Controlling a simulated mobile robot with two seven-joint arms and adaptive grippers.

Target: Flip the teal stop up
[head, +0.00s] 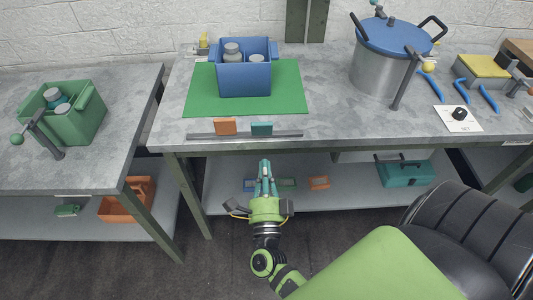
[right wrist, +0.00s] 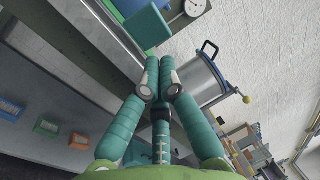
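The teal stop (head: 262,129) is a small block on a metal rail (head: 288,134) along the front edge of the middle table, right of an orange stop (head: 225,127). In the right wrist view the teal stop (right wrist: 146,29) shows just beyond my fingertips, with a visible gap. My right gripper (head: 265,165) is in front of the table edge and points toward the teal stop. In the right wrist view its fingers (right wrist: 160,70) are together and nothing shows between them. My left gripper is not in view.
A blue bin (head: 245,80) with bottles stands on a green mat (head: 290,98) behind the rail. A blue-lidded pot (head: 378,75) stands to the right. A lower shelf (head: 345,195) holds a teal toolbox (head: 405,173). A green bin (head: 85,123) stands on the left table.

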